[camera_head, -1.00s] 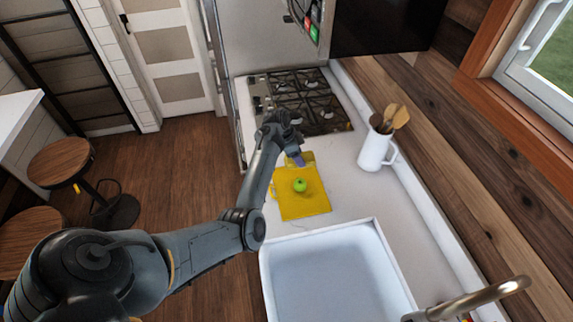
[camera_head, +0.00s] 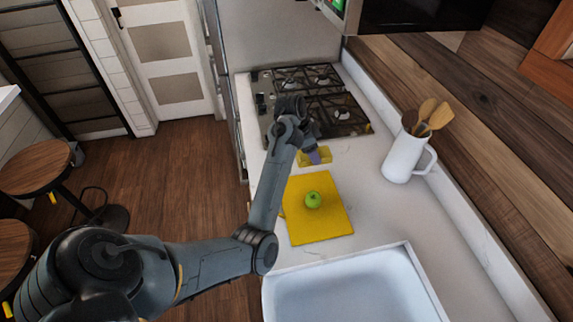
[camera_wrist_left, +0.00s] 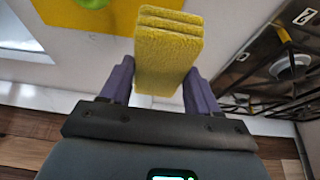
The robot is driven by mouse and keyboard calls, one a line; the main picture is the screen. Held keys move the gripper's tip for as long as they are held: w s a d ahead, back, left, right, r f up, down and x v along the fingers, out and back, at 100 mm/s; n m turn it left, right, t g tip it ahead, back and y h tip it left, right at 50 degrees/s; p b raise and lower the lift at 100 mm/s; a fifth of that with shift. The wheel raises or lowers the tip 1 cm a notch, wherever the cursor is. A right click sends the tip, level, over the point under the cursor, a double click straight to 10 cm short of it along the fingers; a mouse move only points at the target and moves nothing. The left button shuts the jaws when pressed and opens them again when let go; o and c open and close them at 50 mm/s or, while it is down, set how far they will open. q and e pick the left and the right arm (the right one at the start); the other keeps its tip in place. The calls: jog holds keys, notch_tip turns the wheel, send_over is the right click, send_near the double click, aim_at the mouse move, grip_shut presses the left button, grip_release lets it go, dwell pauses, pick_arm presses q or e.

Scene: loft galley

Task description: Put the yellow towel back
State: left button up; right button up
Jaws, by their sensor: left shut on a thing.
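The yellow towel (camera_head: 325,156) is a small folded stack of thick layers. My left gripper (camera_head: 312,150) is shut on it, between the stove and the yellow board. In the left wrist view the towel (camera_wrist_left: 168,55) sits between the two purple fingers (camera_wrist_left: 160,82) and sticks out past their tips. I cannot tell whether it is clear of the counter. My right gripper is not in view.
A yellow board (camera_head: 330,226) with a green apple (camera_head: 313,199) lies on the white counter. The gas stove (camera_head: 338,112) is beyond the gripper. A white jug (camera_head: 402,157) with wooden utensils stands right. A white sink (camera_head: 350,295) is in front.

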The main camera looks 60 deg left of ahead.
pick_arm(q)
jog(key=s+a+f, duration=0.1)
jog(key=a+f, duration=0.1)
jog(key=a, duration=0.1)
jog(key=s+a+f, duration=0.1)
jog(key=a+f, duration=0.1)
jog(key=a, duration=0.2)
jog(key=s+a+f, duration=0.2)
jog(key=a, duration=0.1)
jog(key=shift+a+f, duration=0.15)
jog(key=shift+f, duration=2.05)
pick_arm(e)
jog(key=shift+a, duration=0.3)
pick_arm(q)
jog(key=shift+f, duration=0.15)
jog(key=o, duration=0.9)
jog(key=shift+r, duration=0.35)
jog(key=v, duration=1.1)
jog(key=shift+r, duration=0.35)
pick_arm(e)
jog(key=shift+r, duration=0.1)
